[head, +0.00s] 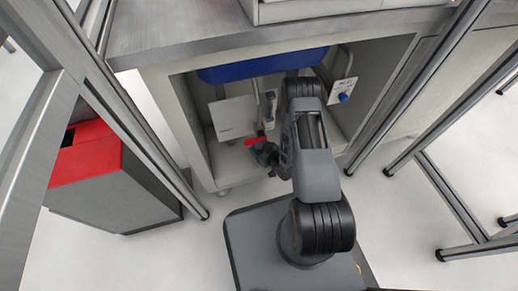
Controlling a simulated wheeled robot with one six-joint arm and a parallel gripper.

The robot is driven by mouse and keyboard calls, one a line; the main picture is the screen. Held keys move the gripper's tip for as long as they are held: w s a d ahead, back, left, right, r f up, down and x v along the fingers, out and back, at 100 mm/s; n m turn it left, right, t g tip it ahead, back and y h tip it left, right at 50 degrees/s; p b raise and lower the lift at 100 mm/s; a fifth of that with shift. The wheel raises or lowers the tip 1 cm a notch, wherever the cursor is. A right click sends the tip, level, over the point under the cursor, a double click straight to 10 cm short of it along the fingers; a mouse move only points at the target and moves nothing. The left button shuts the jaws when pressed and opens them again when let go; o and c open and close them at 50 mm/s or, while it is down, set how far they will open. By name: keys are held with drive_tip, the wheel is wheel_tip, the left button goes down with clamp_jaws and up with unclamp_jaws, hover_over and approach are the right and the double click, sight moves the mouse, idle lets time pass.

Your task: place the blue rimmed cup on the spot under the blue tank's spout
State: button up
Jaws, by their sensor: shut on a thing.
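The blue tank (262,66) sits at the top of the open cabinet, under the grey worktop, and its lower part shows. A thin pale pipe (257,100) hangs below it; I cannot tell whether this is the spout. My gripper (264,152) is low at the cabinet's front opening, left of my forearm. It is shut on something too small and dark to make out. A small red patch (252,141) shows right beside the fingers. I cannot make out the blue rimmed cup, and the spot under the spout is not clear to see.
The cabinet's side walls (186,110) stand close on both sides. A white panel (233,118) is inside at left, a plate with a blue knob (343,97) at right. A grey bin with a red top (88,155) and metal frame posts (420,75) flank the cabinet.

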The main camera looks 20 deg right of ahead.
drive_tip(key=shift+r, duration=0.1)
drive_tip(key=o, duration=0.9)
